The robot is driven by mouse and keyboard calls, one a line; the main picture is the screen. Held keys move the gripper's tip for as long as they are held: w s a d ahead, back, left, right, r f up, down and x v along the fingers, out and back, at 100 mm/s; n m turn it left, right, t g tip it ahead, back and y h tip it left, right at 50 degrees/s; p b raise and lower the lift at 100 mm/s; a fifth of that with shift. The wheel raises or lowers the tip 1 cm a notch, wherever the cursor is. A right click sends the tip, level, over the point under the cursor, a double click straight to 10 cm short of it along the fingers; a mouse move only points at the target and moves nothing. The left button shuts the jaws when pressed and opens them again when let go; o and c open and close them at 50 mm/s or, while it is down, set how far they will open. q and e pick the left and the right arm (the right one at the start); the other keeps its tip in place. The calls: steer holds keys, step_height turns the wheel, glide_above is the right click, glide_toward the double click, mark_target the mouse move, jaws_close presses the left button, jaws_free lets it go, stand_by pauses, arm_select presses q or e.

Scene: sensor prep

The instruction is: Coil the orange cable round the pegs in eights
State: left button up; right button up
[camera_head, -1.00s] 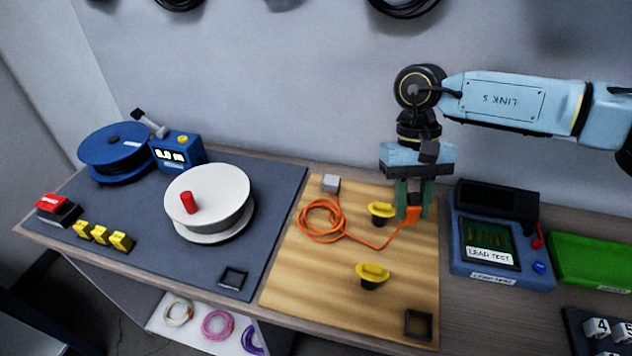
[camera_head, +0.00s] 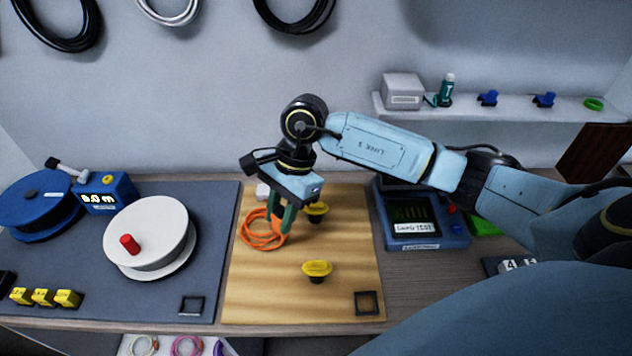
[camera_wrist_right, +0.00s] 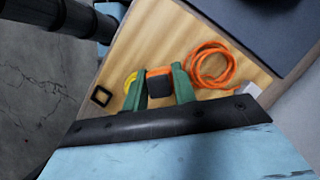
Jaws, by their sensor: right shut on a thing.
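The orange cable (camera_head: 258,241) lies in loose loops at the left of the wooden board; it also shows in the right wrist view (camera_wrist_right: 229,72). The far yellow-topped peg (camera_head: 317,208) and the near yellow-topped peg (camera_head: 316,268) stand upright on the board. My right gripper (camera_head: 281,217) is left of the far peg, beside and partly over the loops. It is shut on the cable's orange and dark end block (camera_wrist_right: 159,84), between its green fingers. One yellow peg top (camera_wrist_right: 130,80) shows partly behind a finger. My left gripper is out of view.
The wooden board (camera_head: 255,300) carries a small grey block (camera_head: 263,190) and a dark square frame (camera_head: 367,302). A white reel (camera_head: 150,235) stands on the grey mat to the left. A blue tester (camera_head: 420,235) stands right of the board.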

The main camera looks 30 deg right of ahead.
steer(key=d+m+t+p, duration=0.2)
steer(key=d+m+t, duration=0.1)
steer(key=d+m, duration=0.55)
steer(key=shift+m, duration=0.35)
steer(key=f+b, duration=0.2)
steer(key=f, duration=0.1)
steer(key=f+b, duration=0.1)
steer(key=f, duration=0.1)
steer(key=shift+s+a+f+b, duration=0.1)
steer(key=shift+s+a+b, duration=0.05)
steer(key=shift+a+b, duration=0.15)
